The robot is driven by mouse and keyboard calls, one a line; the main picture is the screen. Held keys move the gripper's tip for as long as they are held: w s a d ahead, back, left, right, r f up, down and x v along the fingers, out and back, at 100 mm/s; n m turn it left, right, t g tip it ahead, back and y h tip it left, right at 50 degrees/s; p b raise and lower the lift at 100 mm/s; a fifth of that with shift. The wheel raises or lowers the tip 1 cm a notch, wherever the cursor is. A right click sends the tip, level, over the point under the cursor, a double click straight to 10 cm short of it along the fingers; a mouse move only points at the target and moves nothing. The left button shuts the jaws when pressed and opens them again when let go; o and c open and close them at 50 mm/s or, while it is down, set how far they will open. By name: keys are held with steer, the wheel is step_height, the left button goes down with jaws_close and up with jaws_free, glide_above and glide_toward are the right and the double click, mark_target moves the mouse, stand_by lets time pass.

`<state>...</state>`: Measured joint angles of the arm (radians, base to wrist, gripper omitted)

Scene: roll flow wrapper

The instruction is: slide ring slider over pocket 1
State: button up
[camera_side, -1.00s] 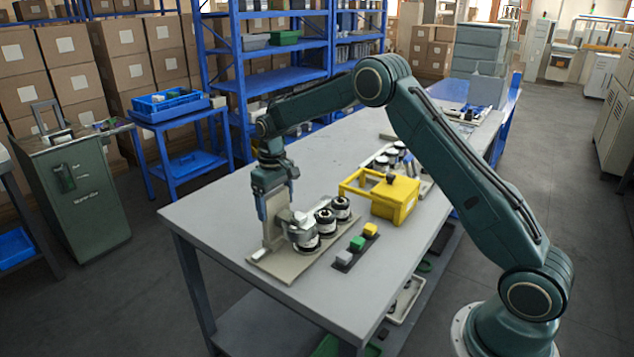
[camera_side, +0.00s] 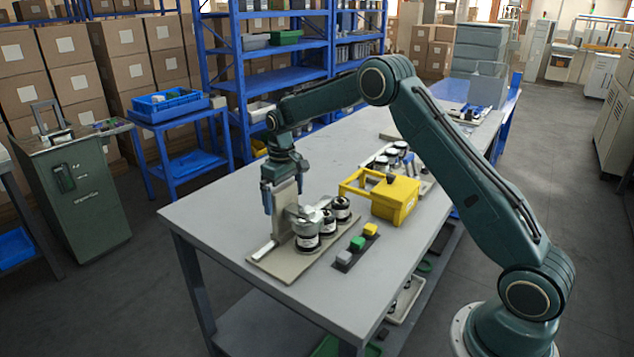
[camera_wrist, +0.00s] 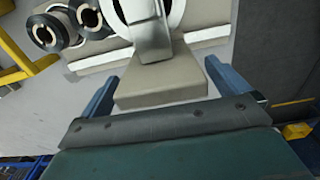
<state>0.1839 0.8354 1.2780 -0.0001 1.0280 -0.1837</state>
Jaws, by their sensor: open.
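My gripper (camera_side: 283,199) points down, open, above the beige fixture (camera_side: 278,268) on the table. Its two blue fingers straddle the upright beige block (camera_side: 284,213) with nothing gripped. In the wrist view, my gripper (camera_wrist: 163,92) has a finger either side of the beige block (camera_wrist: 160,88), with gaps visible. A grey metal piece (camera_side: 303,213), probably the ring slider, sits over the front roll (camera_side: 307,240); the wrist view shows it as a grey arm (camera_wrist: 150,38) across a white disc. Two more dark rolls (camera_side: 341,208) stand behind. No pocket number is readable.
A white rail (camera_side: 264,249) runs along the fixture. A dark strip with grey, green (camera_side: 357,243) and yellow blocks lies to the right. A yellow box with a handle (camera_side: 394,199) stands behind it. The left part of the table (camera_side: 215,212) is clear.

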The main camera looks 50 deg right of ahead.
step_height(320, 180, up, 14)
steer(key=shift+f, duration=0.15)
stand_by(0.5)
steer(key=s+a+r+t, duration=0.1)
steer(key=s+a+r, duration=0.2)
steer(key=s+r, duration=0.45)
steer(key=s+a+r+t, duration=0.2)
steer(key=s+a+r, duration=0.2)
steer(key=s, duration=0.7)
steer(key=s+a+f+t, duration=0.1)
steer(key=s+f, duration=0.1)
steer(key=s, duration=0.8)
steer(key=s+a+f+t, duration=0.1)
steer(key=s+a+f, duration=0.1)
steer(key=s, duration=0.8)
steer(key=shift+a+f+t, duration=0.25)
steer(key=shift+f+t, duration=0.05)
steer(key=shift+f, duration=0.45)
